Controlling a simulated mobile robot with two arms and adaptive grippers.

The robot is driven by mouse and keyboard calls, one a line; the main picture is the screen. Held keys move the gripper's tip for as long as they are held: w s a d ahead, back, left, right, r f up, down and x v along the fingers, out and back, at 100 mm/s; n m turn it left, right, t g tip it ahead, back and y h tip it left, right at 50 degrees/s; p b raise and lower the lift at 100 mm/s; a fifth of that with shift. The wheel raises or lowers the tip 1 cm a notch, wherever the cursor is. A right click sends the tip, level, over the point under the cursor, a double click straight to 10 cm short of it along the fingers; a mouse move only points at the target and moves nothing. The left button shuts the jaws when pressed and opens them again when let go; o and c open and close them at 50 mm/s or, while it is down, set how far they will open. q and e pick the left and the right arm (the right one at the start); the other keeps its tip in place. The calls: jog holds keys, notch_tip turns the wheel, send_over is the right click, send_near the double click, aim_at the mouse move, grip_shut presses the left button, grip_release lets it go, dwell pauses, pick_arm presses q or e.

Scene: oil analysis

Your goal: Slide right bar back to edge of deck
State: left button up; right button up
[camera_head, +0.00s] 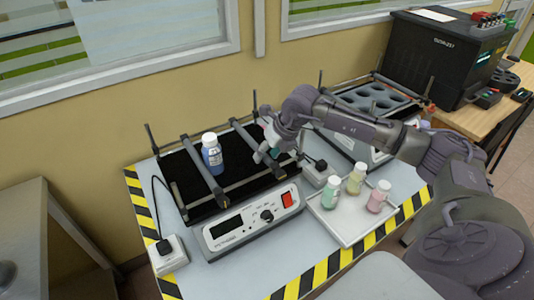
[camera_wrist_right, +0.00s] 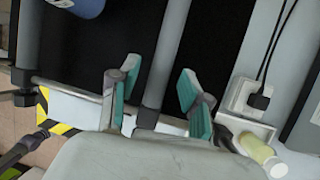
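The shaker's black deck (camera_head: 185,190) carries two grey crossbars. The right bar (camera_head: 247,139) runs across the deck, and the left bar (camera_head: 202,168) lies apart from it. A blue bottle (camera_head: 213,157) stands upright between the bars. My right gripper (camera_head: 268,151) is at the right bar's front part. In the wrist view, its teal-padded fingers (camera_wrist_right: 155,97) are spread, one on each side of the right bar (camera_wrist_right: 165,60), with gaps showing. Whether they reach down to bar level is unclear. The left bar (camera_wrist_right: 28,40) shows at that view's left. My left gripper is out of view.
A white tray (camera_head: 337,231) with three small bottles sits at the table's front right. A white socket box (camera_head: 318,174) stands beside the shaker, near my gripper. A second shaker (camera_head: 345,143) with a holed rack is behind my arm. A striped edge (camera_head: 320,269) borders the table.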

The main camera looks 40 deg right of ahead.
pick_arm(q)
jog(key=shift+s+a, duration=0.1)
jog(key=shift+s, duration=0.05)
pick_arm(e)
jog(key=shift+r, duration=0.15)
jog(key=v, duration=1.1)
jog(key=shift+s+r, duration=0.25)
jog(key=shift+r, duration=0.05)
jog(key=shift+d, duration=0.1)
